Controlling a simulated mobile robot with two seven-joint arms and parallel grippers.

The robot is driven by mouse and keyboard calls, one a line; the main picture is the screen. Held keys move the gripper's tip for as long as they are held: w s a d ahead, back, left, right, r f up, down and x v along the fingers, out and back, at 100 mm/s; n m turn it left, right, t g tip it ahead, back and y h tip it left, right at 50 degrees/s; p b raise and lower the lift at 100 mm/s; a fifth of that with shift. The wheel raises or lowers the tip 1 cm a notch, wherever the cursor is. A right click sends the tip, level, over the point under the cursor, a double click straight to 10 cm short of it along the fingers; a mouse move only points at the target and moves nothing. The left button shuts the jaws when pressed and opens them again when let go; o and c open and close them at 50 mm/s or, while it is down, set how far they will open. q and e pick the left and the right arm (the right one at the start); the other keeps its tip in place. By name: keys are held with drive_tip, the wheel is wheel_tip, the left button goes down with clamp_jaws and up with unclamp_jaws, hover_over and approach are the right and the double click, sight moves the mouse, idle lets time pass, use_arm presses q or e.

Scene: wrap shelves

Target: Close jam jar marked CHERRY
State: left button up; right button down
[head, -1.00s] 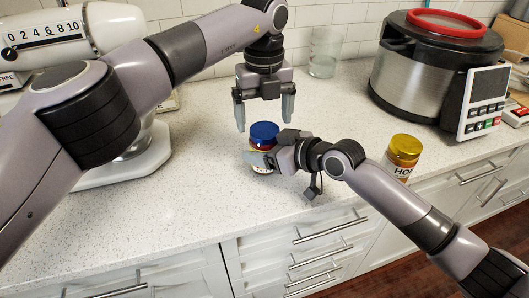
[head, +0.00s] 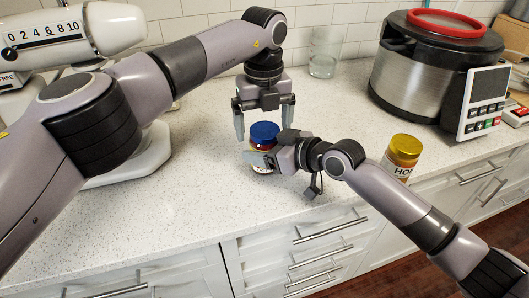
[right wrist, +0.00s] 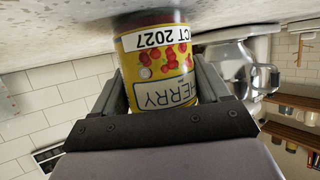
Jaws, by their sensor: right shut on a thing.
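The cherry jar (head: 262,169) has a blue lid (head: 264,130) on top and stands upright on the counter. In the right wrist view the jar (right wrist: 158,62) shows upside down, with "HERRY", red cherries and "CT 2027" readable on its yellow label. My right gripper (head: 270,160) is shut on the jar's body from the right, hiding part of it. It also shows in the right wrist view (right wrist: 165,100). My left gripper (head: 264,128) points down over the jar, open, with one finger on each side of the lid and gaps between.
A jar with a yellow lid (head: 402,157) and partly hidden "HO" label stands to the right, behind my right arm. A large cooker (head: 425,75), a clear glass (head: 324,55) and a white scale or mixer (head: 80,35) stand around. The counter's front left (head: 170,210) is clear.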

use_arm(q)
drive_tip(key=shift+r, duration=2.25)
drive_tip(key=shift+c, duration=0.4)
drive_tip(key=shift+d+r, duration=0.15)
drive_tip(key=shift+r, duration=1.6)
drive_tip(key=shift+w, duration=0.1)
drive_tip(key=shift+f, duration=4.05)
